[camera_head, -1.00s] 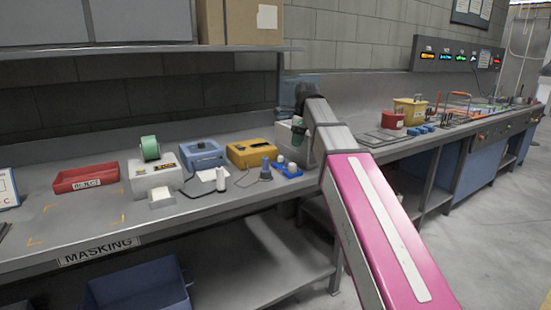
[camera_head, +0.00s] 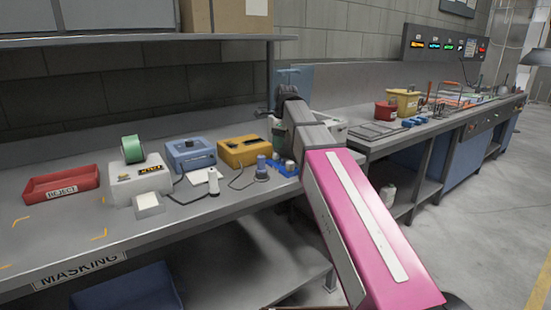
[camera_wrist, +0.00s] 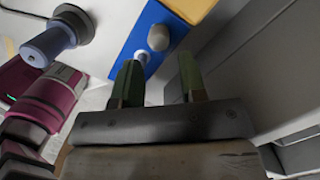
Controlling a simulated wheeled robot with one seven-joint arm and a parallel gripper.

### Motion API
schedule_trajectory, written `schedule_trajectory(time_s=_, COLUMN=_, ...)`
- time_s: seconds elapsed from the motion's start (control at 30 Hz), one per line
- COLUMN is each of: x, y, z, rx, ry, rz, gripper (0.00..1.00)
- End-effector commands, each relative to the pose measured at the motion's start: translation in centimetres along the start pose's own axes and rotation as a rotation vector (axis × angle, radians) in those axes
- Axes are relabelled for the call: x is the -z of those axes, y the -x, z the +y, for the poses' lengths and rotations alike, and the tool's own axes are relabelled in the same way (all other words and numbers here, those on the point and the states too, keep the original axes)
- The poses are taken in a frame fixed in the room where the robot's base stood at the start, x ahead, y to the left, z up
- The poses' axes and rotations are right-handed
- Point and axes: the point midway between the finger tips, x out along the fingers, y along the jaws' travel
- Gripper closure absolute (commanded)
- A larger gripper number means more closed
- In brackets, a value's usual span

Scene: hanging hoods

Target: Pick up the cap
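A grey rounded piece (camera_wrist: 158,38) and a smaller white piece (camera_wrist: 141,57) sit on a blue tray (camera_wrist: 128,45) in the wrist view. Either could be the cap; I cannot tell which. My gripper (camera_wrist: 160,61) is open, with its two green fingers apart and nothing visible between them. The left finger overlaps the tray's near end by the white piece; contact is unclear. In the head view, the blue tray (camera_head: 283,170) is partly hidden by my arm, and my fingers are not clearly visible.
A blue-grey spool-shaped object (camera_wrist: 50,42) stands left of the tray. A yellow box (camera_head: 243,151), a blue box (camera_head: 190,155), a tape dispenser (camera_head: 137,183) and a red reject bin (camera_head: 61,184) stand along the bench. A grey wall-like surface (camera_wrist: 245,60) is right of my fingers.

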Motion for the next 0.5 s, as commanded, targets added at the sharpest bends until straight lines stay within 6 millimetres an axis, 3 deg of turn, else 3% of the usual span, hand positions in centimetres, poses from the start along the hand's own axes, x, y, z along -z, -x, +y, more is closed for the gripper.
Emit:
schedule_trajectory(time_s=0.27, x=-0.1, y=-1.8, z=0.1, rx=-0.001, ry=0.000, rz=0.001, gripper=0.61)
schedule_trajectory(time_s=0.5, x=-0.2, y=-4.9, z=0.2, rx=-0.001, ry=0.000, rz=0.001, gripper=0.61)
